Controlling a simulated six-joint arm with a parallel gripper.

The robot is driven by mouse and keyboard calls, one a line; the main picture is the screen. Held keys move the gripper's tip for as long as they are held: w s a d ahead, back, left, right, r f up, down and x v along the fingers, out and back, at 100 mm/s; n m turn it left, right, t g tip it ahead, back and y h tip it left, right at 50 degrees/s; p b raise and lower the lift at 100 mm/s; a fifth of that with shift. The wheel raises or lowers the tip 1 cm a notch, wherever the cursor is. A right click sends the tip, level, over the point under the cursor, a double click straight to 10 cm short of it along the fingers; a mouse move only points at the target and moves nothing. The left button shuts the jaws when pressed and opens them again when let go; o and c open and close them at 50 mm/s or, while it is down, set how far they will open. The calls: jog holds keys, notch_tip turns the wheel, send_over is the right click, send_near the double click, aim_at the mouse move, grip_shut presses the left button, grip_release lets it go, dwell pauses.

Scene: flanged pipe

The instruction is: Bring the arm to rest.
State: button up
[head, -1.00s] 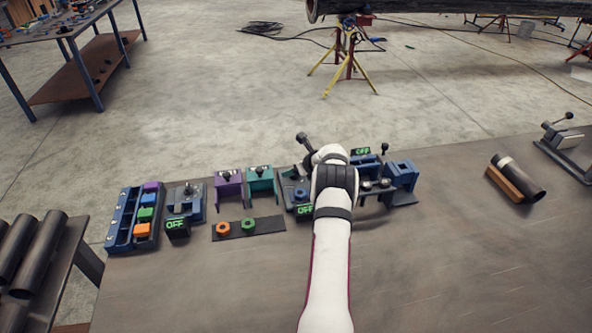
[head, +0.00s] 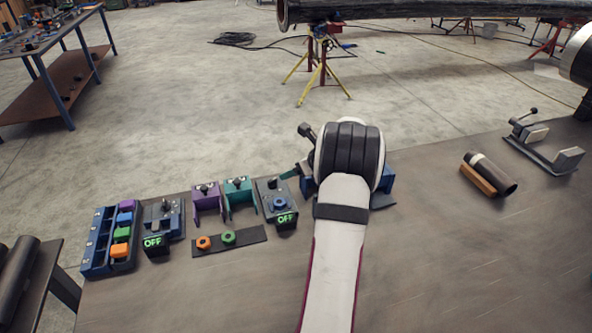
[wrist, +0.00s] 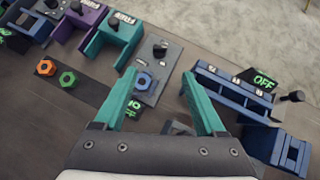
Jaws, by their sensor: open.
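My gripper (wrist: 160,105) shows in the wrist view with its two teal fingers wide apart and nothing between them. In that view it is above the bench, near a grey plate with a blue nut (wrist: 143,82) and a black knob. In the head view my white and black arm reaches up the middle of the bench (head: 430,240) and hides most of the gripper. The arm also covers much of the blue fixture behind it, which shows in the wrist view as a blue rail (wrist: 232,92) with a green OFF display.
A blue rack of coloured blocks (head: 98,240), a purple bracket (head: 207,200), a teal bracket (head: 240,196) and a strip with orange and green nuts (head: 230,241) stand at left. A pipe piece (head: 493,173) and a clamp (head: 540,148) lie at right. The bench's front right is clear.

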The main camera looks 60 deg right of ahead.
dwell(0.3)
jog(key=w+a+r+m+h, duration=0.4)
jog(key=w+a+r+m, duration=0.6)
jog(key=r+m, duration=0.45)
jog(key=s+a+f+m+g+y, duration=0.2)
jog(key=s+a+m, duration=0.5)
jog(key=a, duration=0.7)
jog(key=s+a+f+m+g+y, duration=0.2)
jog(key=s+a+m, duration=0.6)
jog(key=a, duration=0.7)
jog(key=s+a+f+m+g+y, duration=0.3)
jog(key=s+a+m, duration=0.4)
jog(key=s+a, duration=0.3)
jog(key=a+g+y, duration=0.1)
jog(key=a+y, duration=0.1)
jog(key=a, duration=0.2)
jog(key=shift+a, duration=0.25)
jog(key=shift+m, duration=0.25)
